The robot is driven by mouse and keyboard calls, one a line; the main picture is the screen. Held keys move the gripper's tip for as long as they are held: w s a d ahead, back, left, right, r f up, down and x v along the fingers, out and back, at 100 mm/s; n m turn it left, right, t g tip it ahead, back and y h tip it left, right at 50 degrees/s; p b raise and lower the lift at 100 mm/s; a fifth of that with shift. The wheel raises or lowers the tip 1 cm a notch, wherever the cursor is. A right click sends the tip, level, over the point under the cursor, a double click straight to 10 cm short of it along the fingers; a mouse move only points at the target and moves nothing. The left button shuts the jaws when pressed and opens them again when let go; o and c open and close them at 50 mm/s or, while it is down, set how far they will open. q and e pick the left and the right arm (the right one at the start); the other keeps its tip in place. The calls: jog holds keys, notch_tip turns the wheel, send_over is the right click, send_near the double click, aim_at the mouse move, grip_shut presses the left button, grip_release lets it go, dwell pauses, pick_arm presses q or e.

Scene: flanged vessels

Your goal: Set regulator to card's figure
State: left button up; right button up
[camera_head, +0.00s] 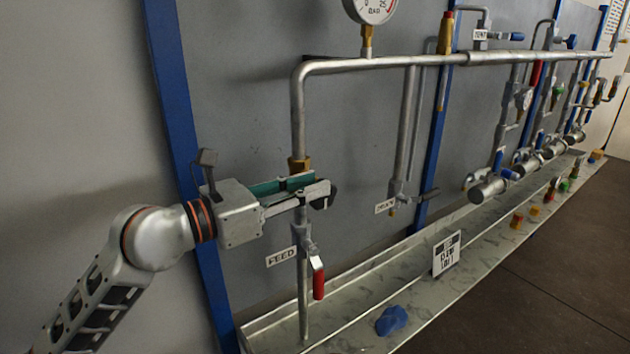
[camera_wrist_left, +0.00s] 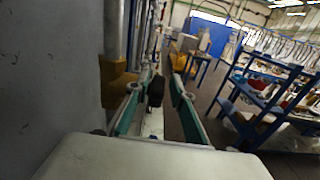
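The regulator has a brass body (camera_head: 299,165) on the upright FEED pipe and a black knob (camera_head: 331,196) facing out. In the left wrist view, the brass body (camera_wrist_left: 118,82) is at left and the dark knob (camera_wrist_left: 155,91) sits between my fingers. My left gripper (camera_head: 312,190) is open, its fingers on either side of the knob; small gaps seem to show, but contact is unclear. The white card (camera_head: 446,256) stands tilted in the tray; its figure is not clearly legible. The gauge (camera_head: 370,8) above is cut off at the top. My right gripper is out of view.
A red-handled valve (camera_head: 318,281) hangs below my gripper by the FEED label (camera_head: 281,257). A DRAIN valve (camera_head: 399,193) and several flanged vessels (camera_head: 488,189) line the wall rightward. The floor (camera_head: 550,270) is clear.

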pick_arm(q)
jog(key=shift+x, duration=0.85)
grip_shut()
jog(key=shift+s+a+f+t+h+b, duration=0.1)
jog(key=shift+f+t+h+b, duration=0.35)
jog(key=shift+b, duration=0.65)
jog(key=shift+r, duration=0.3)
grip_release()
jog(key=shift+a, duration=0.1)
jog(key=v, duration=1.2)
